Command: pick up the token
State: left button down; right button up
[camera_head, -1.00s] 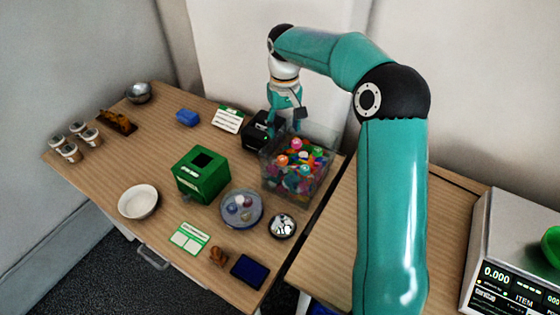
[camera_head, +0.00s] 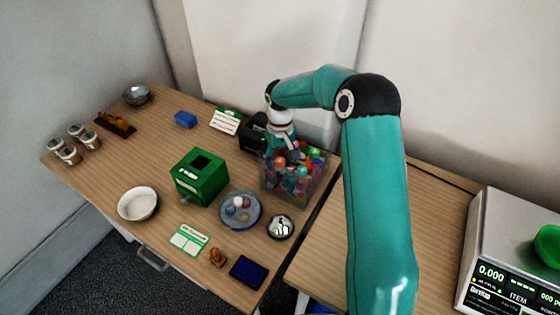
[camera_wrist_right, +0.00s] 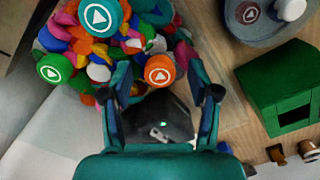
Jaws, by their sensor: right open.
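Round tokens with white triangle marks lie among mixed coloured pieces in a clear bin (camera_head: 268,186) in the head view. In the wrist view I see an orange token (camera_wrist_right: 160,70), a green one (camera_wrist_right: 54,68) and a teal one (camera_wrist_right: 100,15). Which token the task means, I cannot tell. My right gripper (camera_head: 281,157) is down at the bin's back left part in the head view. In the wrist view my right gripper (camera_wrist_right: 165,88) is open, with the orange token showing between its fingertips and nothing held. My left gripper is out of view.
A black device (camera_head: 253,132) stands close behind the bin. A green box (camera_head: 200,178), a blue round dish (camera_head: 255,217) and a round black-and-white item (camera_head: 280,227) are nearby. A white bowl (camera_head: 137,204) sits front left. A scale (camera_head: 500,250) is at right.

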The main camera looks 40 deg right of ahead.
jog(key=c, duration=0.8)
jog(key=shift+r, duration=0.1)
jog(key=shift+c, duration=0.2)
